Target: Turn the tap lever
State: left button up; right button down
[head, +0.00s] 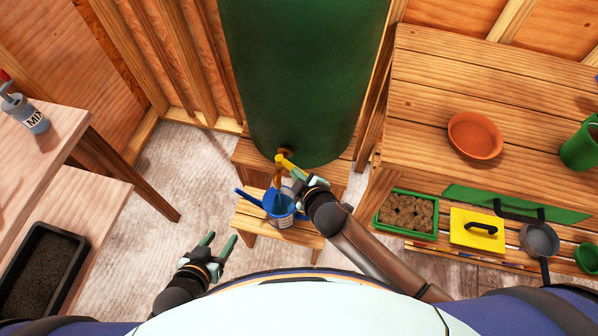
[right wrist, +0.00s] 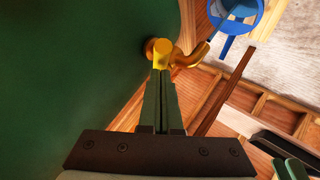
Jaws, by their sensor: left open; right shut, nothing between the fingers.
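The tap (head: 279,177) is brass and sits low on the green barrel (head: 300,70); its yellow lever (head: 289,163) shows at its top. In the right wrist view the yellow-gold tap (right wrist: 183,57) stands out from the barrel wall. My right gripper (head: 299,175) is shut and empty, its fingertips right at the lever; whether they touch it I cannot tell. In the right wrist view its closed fingers (right wrist: 161,76) end just below the tap. My left gripper (head: 219,240) is open and empty, low and left of the tap.
A blue watering can (head: 280,207) stands under the tap on a small wooden stool (head: 252,222). A wooden bench (head: 430,110) with a terracotta dish (head: 475,136) is to the right. A table (head: 62,150) is at the left. Floor between is clear.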

dwell(0.3)
jog(key=w+d+p, duration=0.1)
jog(key=d+p, duration=0.1)
jog(key=shift+w+r+p, duration=0.25)
jog(key=shift+w+p, duration=0.1)
jog(key=shift+p, duration=0.05)
jog(key=shift+w+d+f, duration=0.1)
jog(key=shift+w+d, duration=0.05)
jog(key=shift+w, duration=0.15)
jog(key=shift+w+d+f, duration=0.1)
jog(key=shift+d+f, duration=0.05)
